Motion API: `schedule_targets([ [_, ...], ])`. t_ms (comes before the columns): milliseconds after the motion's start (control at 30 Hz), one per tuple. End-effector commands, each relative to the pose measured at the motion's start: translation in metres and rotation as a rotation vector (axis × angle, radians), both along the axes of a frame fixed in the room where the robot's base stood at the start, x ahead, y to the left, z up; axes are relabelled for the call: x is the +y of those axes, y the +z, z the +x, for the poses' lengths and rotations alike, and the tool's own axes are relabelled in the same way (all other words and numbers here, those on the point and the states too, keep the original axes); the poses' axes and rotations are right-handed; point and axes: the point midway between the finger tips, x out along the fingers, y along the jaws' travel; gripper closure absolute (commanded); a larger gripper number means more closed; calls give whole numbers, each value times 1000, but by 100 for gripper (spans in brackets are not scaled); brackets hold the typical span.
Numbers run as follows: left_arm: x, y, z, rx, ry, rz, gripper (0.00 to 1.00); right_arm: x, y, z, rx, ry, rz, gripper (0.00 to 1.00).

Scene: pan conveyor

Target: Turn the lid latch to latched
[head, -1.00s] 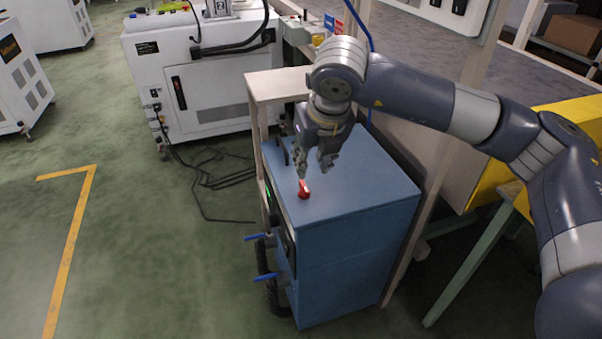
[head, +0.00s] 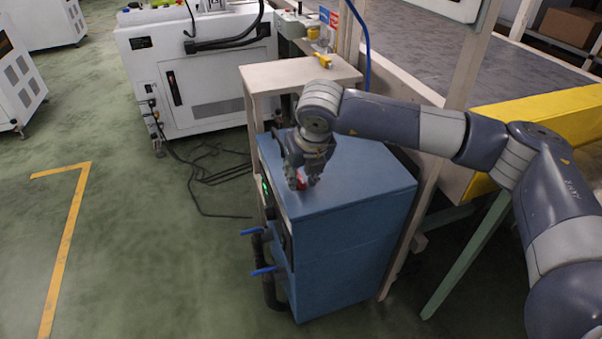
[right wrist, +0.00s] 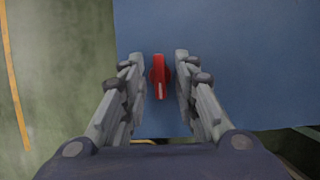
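The lid latch is a small red knob with a pale pointer mark (right wrist: 159,77) on the blue lid. In the head view the red latch (head: 300,183) sits near the lid's front left edge, partly hidden by my right gripper (head: 304,184). In the right wrist view my right gripper (right wrist: 158,78) has a finger on each side of the latch, with a narrow gap on both sides. It is open around the latch. The blue cabinet's lid (head: 355,170) looks closed. My left gripper is not in view.
A pale wooden shelf (head: 300,73) stands right behind the cabinet. Blue-handled valves (head: 262,271) stick out from the cabinet's front left side. A yellow beam (head: 540,120) and wooden posts are to the right. Green floor on the left is free.

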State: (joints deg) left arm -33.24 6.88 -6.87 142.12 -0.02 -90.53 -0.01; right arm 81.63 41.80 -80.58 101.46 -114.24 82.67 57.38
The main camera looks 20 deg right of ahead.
Motion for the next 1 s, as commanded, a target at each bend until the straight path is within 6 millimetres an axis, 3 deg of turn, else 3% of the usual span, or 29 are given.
schedule_targets([
  [33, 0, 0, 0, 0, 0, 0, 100, 0, 0, 0, 0, 0, 0, 88],
  [100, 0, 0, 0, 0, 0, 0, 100, 0, 0, 0, 0, 0, 0, 100],
  [567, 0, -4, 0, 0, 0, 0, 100, 0, 0, 0, -1, 45, 1, 100],
  [867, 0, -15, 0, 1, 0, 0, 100, -2, -2, 0, 0, 241, 2, 100],
  [1000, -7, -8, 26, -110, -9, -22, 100, -3, -1, 1, -1, 370, 3, 100],
])
